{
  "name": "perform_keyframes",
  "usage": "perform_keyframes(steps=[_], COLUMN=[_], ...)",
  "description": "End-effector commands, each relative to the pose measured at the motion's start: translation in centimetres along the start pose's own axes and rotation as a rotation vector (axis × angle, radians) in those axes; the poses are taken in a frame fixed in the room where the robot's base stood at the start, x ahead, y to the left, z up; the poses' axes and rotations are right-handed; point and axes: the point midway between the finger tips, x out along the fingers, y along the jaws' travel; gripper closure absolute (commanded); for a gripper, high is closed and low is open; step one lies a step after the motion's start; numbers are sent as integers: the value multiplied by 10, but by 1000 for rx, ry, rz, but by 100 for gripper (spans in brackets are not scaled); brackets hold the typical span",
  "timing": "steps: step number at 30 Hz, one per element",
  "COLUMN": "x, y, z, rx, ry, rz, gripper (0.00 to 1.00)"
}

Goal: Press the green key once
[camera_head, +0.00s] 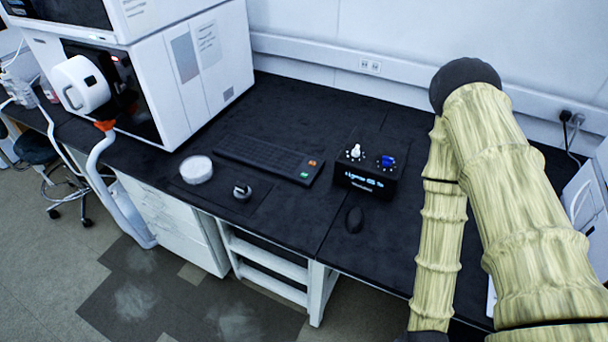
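The green key (304,175) is a small green patch at the near right corner of a black keyboard (258,155). An orange key (312,163) sits just behind it. The keyboard lies flat on the black bench top, and nothing covers the green key. My arm, in a pale yellow sleeve, rises at the right and bends back down to the bottom edge. My gripper is out of view, so its opening does not show.
Right of the keyboard stands a black control box (366,177) with a white and a blue knob. A mouse (354,220) lies in front of it.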

Motion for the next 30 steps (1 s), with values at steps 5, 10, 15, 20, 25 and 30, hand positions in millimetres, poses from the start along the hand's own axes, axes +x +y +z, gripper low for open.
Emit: perform_keyframes(steps=[5, 10, 15, 20, 25, 30], x=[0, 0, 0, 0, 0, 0], y=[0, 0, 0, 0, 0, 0], z=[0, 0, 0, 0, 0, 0], rx=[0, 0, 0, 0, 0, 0], ry=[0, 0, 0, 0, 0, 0], rz=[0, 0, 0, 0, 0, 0], gripper=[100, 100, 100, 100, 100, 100])
